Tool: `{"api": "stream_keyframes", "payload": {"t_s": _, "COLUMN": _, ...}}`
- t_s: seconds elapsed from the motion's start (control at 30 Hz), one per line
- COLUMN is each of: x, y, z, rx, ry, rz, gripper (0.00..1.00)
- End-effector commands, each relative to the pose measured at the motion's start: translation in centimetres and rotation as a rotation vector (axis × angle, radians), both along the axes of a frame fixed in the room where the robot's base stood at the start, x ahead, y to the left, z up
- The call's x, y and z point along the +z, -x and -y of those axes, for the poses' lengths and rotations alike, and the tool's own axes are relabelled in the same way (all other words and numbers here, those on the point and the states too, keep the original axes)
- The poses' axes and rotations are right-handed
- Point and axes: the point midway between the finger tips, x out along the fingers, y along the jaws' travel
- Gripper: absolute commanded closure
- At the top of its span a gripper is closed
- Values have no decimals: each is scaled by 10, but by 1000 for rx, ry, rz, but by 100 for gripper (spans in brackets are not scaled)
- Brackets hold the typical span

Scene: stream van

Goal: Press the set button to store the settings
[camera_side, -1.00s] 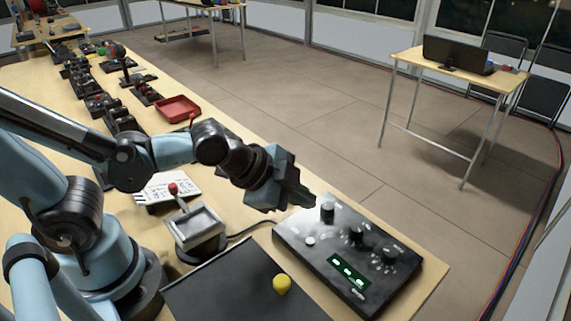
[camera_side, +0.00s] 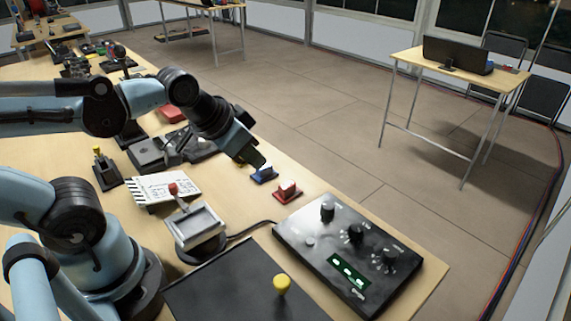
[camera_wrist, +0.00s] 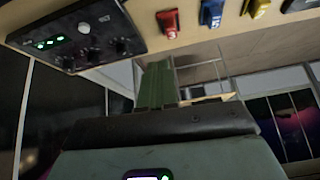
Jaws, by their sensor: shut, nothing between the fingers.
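The black control box (camera_side: 340,246) lies on the wooden table at the lower right of the side view, with several knobs, a lit green display (camera_side: 349,270) and a small pale round button (camera_side: 310,241) on its top. I cannot read whether that button is marked set. The box also shows upside down in the wrist view (camera_wrist: 70,38), with the pale button (camera_wrist: 84,28) bare. My gripper (camera_side: 257,161) is shut and empty, up and left of the box, by a blue piece. Its green fingers (camera_wrist: 157,80) show in the wrist view, apart from the button.
A blue piece (camera_side: 264,175) and a red piece (camera_side: 288,192) sit on the table behind the box. A screen-like device (camera_side: 198,223) with a red knob stands left of it. A black mat (camera_side: 228,290) with a yellow knob lies in front.

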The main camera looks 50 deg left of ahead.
Motion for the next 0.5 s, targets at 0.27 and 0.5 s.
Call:
{"api": "stream_keyframes", "payload": {"t_s": 0.27, "x": 17, "y": -16, "z": 40, "rx": -443, "ry": -185, "rz": -173, "gripper": 100}}
{"api": "stream_keyframes", "payload": {"t_s": 0.5, "x": 26, "y": -27, "z": 83, "rx": -913, "ry": -335, "rz": -326, "gripper": 100}}
